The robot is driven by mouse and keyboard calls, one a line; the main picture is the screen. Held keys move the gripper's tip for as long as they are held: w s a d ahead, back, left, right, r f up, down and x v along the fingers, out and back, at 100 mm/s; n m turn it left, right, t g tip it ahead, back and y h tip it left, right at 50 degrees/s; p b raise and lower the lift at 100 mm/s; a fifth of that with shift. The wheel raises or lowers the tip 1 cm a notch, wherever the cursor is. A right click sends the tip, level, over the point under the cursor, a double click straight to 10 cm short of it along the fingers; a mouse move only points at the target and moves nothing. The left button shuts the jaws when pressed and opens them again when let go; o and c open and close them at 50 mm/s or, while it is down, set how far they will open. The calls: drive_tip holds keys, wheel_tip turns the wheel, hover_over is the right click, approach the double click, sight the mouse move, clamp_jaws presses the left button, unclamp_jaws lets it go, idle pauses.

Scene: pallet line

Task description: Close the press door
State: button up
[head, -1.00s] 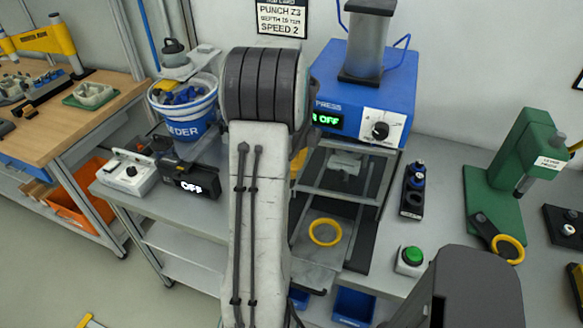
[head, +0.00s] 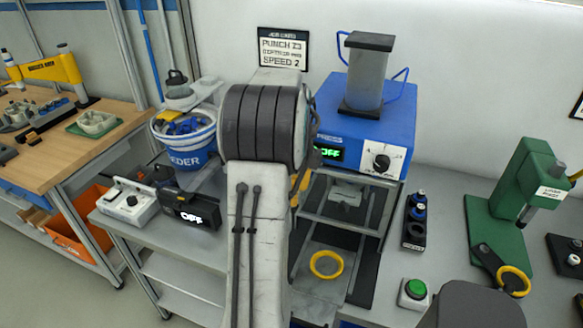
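The press (head: 350,115) is a blue box with a grey cylinder on top, a green "OFF" display and a dial. Below it is an open grey frame with a small metal fixture (head: 346,192) inside. What looks like the press door (head: 318,285) is a grey panel with a yellow ring handle (head: 326,264), lowered in front of the opening. My arm's large grey link covers the left side of the press and possibly part of the door. My gripper does not show; a dark part at the lower right seems to be mine.
A green hand press (head: 510,195) with a yellow-ringed lever is further right. A bucket (head: 186,138) and an "OFF" box (head: 190,210) are left.

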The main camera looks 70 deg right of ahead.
wheel_tip(320, 180, up, 9)
idle(0.4)
idle(0.8)
